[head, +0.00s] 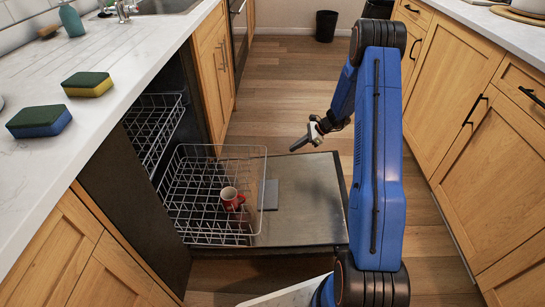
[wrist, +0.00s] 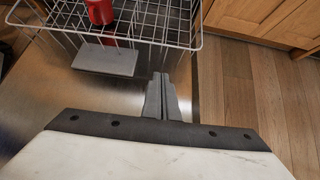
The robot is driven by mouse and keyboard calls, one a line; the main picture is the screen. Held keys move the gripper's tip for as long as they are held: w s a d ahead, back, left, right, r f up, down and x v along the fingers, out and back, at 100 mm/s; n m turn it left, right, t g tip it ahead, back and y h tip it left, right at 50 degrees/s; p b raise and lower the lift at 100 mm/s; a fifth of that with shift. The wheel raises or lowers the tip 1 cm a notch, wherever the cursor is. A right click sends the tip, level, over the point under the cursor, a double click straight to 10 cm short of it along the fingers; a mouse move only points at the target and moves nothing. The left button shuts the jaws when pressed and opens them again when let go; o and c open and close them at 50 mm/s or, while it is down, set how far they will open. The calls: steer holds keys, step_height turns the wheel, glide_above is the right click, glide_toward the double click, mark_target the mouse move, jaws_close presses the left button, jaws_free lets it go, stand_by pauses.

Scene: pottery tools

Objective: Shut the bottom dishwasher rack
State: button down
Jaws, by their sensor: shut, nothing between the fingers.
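The bottom dishwasher rack (head: 205,196), a pale wire basket, is pulled out over the lowered dishwasher door (head: 305,200). A red and white mug (head: 231,198) stands in it near its outer side. My gripper (head: 293,149) is shut and empty, above the far part of the door, to the right of the rack and apart from it. In the wrist view my gripper (wrist: 160,80) has its fingers together over the door (wrist: 110,92). The rack (wrist: 150,43) crosses the top there, with the red mug (wrist: 99,12) inside.
An upper wire rack (head: 152,128) sits inside the dishwasher. Wooden cabinets line both sides; two sponges (head: 40,121) (head: 88,84) lie on the left counter. The floor beyond the door (head: 285,90) is clear, and a dark bin (head: 326,26) stands at the back.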

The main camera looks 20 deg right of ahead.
steer(key=a+r+x, duration=0.1)
steer(key=x, duration=1.2)
steer(key=shift+w+a+r, duration=0.35)
steer(key=shift+w+r, duration=0.05)
steer(key=shift+w+a+r, duration=0.1)
steer(key=shift+w+a, duration=2.15)
steer(key=shift+a, duration=3.95)
steer(key=shift+w+a+f, duration=0.1)
steer(key=shift+w+a, duration=2.15)
steer(key=shift+a, duration=3.95)
steer(key=shift+w+a+r, duration=0.1)
steer(key=shift+w+a, duration=2.15)
steer(key=shift+a, duration=3.95)
steer(key=shift+a, duration=0.15)
